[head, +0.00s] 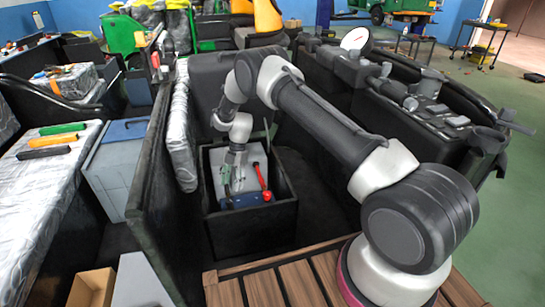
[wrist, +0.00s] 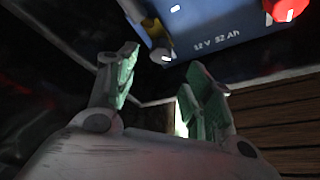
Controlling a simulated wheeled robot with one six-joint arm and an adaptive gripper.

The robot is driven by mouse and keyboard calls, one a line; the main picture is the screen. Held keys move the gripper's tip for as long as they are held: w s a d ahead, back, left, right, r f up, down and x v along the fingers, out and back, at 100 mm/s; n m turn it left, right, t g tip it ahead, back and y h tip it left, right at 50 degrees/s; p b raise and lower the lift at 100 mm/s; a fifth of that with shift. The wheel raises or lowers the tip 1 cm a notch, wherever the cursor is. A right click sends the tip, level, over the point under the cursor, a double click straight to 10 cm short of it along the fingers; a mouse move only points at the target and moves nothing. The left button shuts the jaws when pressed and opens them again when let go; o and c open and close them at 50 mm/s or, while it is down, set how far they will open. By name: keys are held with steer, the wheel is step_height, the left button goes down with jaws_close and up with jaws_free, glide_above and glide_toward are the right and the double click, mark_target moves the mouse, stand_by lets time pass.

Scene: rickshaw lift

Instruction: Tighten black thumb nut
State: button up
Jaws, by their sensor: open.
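A blue battery (wrist: 225,40) marked "12 V 32 Ah" fills the top of the wrist view. In the head view it (head: 240,201) sits low in a black box. A small dark and yellow fitting with bright metal (wrist: 159,46) is at the battery's near left corner; I cannot tell clearly whether the black thumb nut is part of it. My gripper (wrist: 164,72) is open and empty, its green-padded fingers apart, just short of this fitting. In the head view my gripper (head: 236,165) reaches down into the box above the battery.
A red part (wrist: 285,8) is at the battery's top right; in the head view a red-handled piece (head: 262,181) stands over the battery. The black box walls (head: 282,215) surround my gripper closely. Wooden slats (head: 265,288) lie in front.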

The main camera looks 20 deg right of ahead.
steer(key=s+d+m+g+h, duration=0.1)
steer(key=s+d+m+g, duration=0.1)
steer(key=s+d+m, duration=0.6)
steer(key=s+d+r+m, duration=0.2)
steer(key=r+m, duration=0.3)
steer(key=r, duration=0.5)
steer(key=s+d+r+m+t+h, duration=0.1)
steer(key=s+r+m, duration=0.3)
steer(key=r, duration=0.5)
steer(key=shift+d+r+m, duration=0.35)
steer(key=shift+d+m, duration=0.55)
steer(key=shift+m, duration=0.1)
steer(key=shift+c, duration=0.2)
